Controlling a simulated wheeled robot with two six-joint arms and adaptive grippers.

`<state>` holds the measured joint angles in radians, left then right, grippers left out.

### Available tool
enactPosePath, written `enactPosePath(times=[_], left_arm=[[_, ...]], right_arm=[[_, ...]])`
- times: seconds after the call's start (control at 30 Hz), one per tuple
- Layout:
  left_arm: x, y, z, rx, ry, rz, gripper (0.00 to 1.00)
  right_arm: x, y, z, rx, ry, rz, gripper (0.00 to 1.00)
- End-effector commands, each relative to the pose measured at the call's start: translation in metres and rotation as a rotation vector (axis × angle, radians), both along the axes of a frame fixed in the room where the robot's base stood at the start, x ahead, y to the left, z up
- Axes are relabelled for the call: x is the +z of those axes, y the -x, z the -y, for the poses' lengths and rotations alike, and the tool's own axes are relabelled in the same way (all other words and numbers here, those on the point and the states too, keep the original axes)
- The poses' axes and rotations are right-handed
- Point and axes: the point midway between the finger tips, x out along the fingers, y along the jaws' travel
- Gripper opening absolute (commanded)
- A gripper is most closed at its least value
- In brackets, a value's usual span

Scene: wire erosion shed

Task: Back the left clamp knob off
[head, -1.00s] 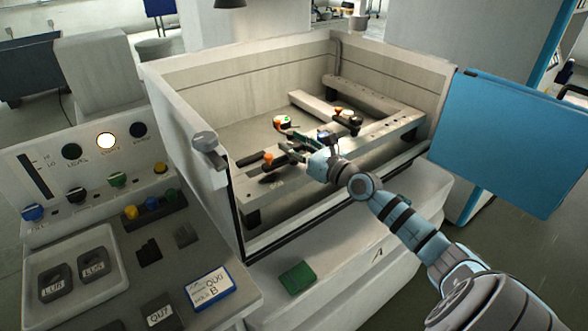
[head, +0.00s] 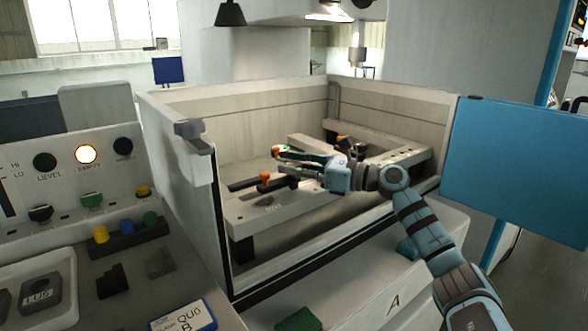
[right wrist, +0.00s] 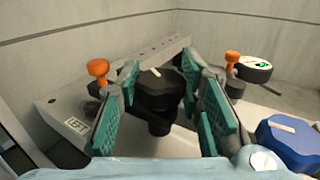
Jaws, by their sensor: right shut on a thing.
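The left clamp knob is black and faceted, with a white mark on top (right wrist: 158,88). It sits by the pale beam with the LEFT label (right wrist: 76,125) in the right wrist view. My right gripper (right wrist: 161,95) is shut on this knob, one teal-padded finger on each side. In the head view my right gripper (head: 292,163) reaches over the beam from the right and largely hides the knob. My left gripper is in neither current view.
Orange knobs stand left (right wrist: 98,67) and right (right wrist: 232,57) of the fingers. A dial-topped black disc (right wrist: 256,68) and a blue knob (right wrist: 287,138) lie to the right. Tank walls enclose the beam. A control panel (head: 75,185) stands left, a blue door (head: 515,165) right.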

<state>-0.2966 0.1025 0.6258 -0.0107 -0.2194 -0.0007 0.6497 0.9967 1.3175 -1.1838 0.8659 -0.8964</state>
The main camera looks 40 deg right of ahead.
Motion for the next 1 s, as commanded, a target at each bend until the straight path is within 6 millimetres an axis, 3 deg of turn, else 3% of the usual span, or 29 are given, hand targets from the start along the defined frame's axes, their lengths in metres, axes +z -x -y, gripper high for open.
enactPosePath(times=[0.23, 0.27, 0.4, 0.73, 0.87, 1.0], left_arm=[[-0.001, 0.000, 0.005, 0.001, 0.006, 0.001, 0.40], [-0.001, 0.000, 0.005, 0.002, 0.007, 0.001, 0.40], [-0.001, -0.001, 0.007, 0.003, 0.009, 0.001, 0.40], [-0.001, -0.001, 0.008, 0.003, 0.010, 0.003, 0.40], [-0.001, -0.001, 0.007, 0.003, 0.009, 0.002, 0.40], [0.000, -0.001, 0.007, 0.003, 0.009, 0.001, 0.40]], right_arm=[[-0.004, 0.000, -0.001, 0.005, 0.001, -0.008, 0.06], [-0.004, 0.000, -0.001, 0.005, 0.001, -0.008, 0.35], [-0.003, 0.000, -0.001, 0.004, 0.000, -0.007, 0.55], [0.003, 0.000, -0.001, 0.002, 0.001, -0.002, 0.55], [0.027, 0.000, -0.001, 0.002, 0.001, 0.003, 0.55], [0.065, 0.000, -0.001, 0.003, 0.000, 0.004, 0.55]])
